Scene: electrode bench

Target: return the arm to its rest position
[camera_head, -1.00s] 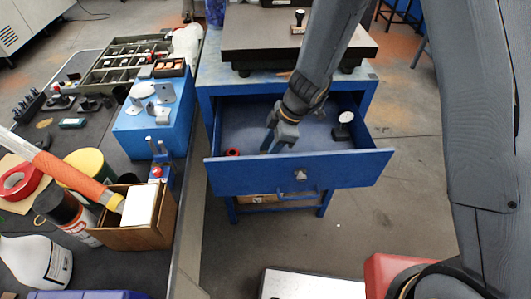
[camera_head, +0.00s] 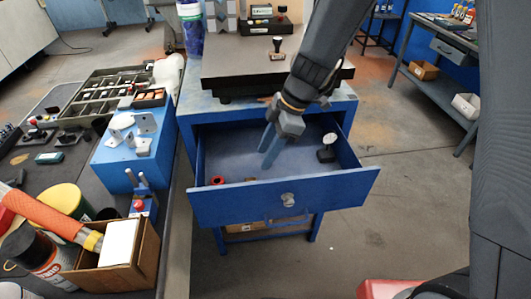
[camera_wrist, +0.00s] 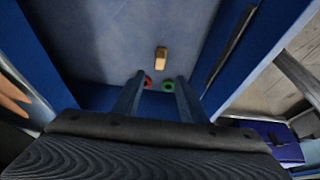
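My arm reaches from the upper right of the head view down to the pulled-out blue drawer (camera_head: 330,190). My gripper (camera_head: 265,160) points down over the drawer's interior. In the wrist view, the two fingers of my gripper (camera_wrist: 161,77) stand apart, with nothing held between them. A red ring (camera_wrist: 147,82) and a green ring (camera_wrist: 168,86) show beyond the gap, near a blue wall. A small tan block (camera_wrist: 161,58) lies on the drawer floor. How high the fingertips are above the floor is hard to tell.
A black stamp-like object with a pale disc (camera_head: 327,148) stands at the drawer's right. A dark slab (camera_head: 235,78) lies on the blue cabinet above. The left bench holds a blue block (camera_head: 130,160) and a cardboard box (camera_head: 140,262). Floor right of the drawer is clear.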

